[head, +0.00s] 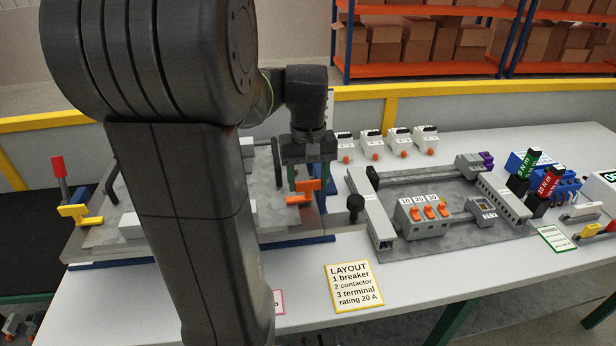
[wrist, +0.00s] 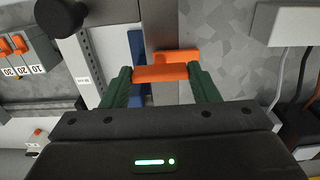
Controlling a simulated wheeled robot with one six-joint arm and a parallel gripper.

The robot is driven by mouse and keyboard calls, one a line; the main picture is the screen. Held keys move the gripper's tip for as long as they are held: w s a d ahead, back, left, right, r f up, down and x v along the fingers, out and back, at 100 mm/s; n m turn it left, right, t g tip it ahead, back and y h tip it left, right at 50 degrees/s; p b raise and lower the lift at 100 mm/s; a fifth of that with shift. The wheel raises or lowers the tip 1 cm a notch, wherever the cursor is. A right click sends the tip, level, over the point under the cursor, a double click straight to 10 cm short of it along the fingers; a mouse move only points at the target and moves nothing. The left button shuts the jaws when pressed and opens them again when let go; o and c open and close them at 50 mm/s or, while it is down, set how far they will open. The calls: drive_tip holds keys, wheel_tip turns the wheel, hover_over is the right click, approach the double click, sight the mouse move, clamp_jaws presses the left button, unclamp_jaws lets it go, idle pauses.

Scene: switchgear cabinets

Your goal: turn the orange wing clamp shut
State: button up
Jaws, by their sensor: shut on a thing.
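The orange wing clamp (head: 299,200) sits at the right edge of the grey left panel, below my gripper (head: 306,182). In the wrist view the clamp (wrist: 163,73) shows as a stepped orange bar lying across between the two green fingers of my gripper (wrist: 160,80). The fingers are shut on its wing, one at each end of the lower bar. In the head view the gripper partly covers the clamp, and my arm hides much of the left panel. How far the clamp is turned cannot be told.
A panel with a block of orange switches (head: 424,213) lies to the right, with a black knob (head: 355,203) between. A yellow clamp (head: 80,213) is at the far left. A layout card (head: 353,287) lies on the front of the white table. Several white devices stand behind.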

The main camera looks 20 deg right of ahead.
sight(308, 181)
drive_tip(key=o, duration=1)
drive_tip(key=shift+r, duration=0.1)
wheel_tip(308, 181, up, 14)
drive_tip(key=shift+f+b, duration=0.15)
drive_tip(key=shift+b, duration=0.15)
drive_tip(key=shift+f, duration=0.1)
wheel_tip(308, 181, down, 14)
drive_tip(key=shift+r+p, duration=0.1)
drive_tip(key=shift+p, duration=0.2)
drive_tip(key=shift+r, duration=0.2)
idle(0.4)
